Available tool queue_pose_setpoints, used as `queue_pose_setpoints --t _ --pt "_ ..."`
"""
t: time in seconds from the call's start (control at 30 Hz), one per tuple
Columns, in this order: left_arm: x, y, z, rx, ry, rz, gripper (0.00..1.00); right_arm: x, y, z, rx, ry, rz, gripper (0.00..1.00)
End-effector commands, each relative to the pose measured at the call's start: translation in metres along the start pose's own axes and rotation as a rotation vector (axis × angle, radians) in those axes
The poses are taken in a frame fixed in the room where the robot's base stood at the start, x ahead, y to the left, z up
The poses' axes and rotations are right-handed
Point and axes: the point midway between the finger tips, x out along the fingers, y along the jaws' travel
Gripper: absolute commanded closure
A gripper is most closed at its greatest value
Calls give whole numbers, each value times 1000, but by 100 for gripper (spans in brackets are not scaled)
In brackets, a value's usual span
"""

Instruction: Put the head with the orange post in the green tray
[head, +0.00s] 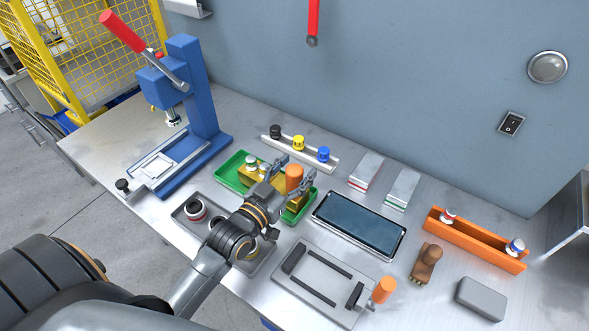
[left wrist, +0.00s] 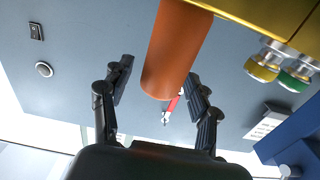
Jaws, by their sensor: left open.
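The head with the orange post (head: 293,177) is in the green tray (head: 229,162); its yellow body (head: 249,181) shows partly beside my gripper. My left gripper (head: 285,172) is over the tray, open, with its fingers at the post. In the left wrist view the orange post (left wrist: 175,50) reaches down between the open fingers (left wrist: 155,95), with a gap visible on the left side. The yellow body (left wrist: 265,20) is at the top right, with silver fittings ringed yellow and green. My gripper and wrist hide part of the tray. My right gripper is not in view.
A blue press (head: 195,100) with a red lever stands left. A rail with coloured caps (head: 299,149) lies behind the tray. A dark tablet (head: 360,222), a grey fixture (head: 316,284) with an orange knob (head: 384,289), and an orange holder (head: 474,240) are to the right. A grey tray (head: 190,226) is in front.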

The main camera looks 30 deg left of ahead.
Motion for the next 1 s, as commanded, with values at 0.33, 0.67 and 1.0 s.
queue_pose_setpoints --t 0.33,0.67,1.0 --pt "-23 0 -8 0 -4 1 39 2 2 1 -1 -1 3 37" --pt "-90 0 -9 1 -4 1 39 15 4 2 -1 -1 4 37" --pt "-119 0 -12 -1 -1 0 39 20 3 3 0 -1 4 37"
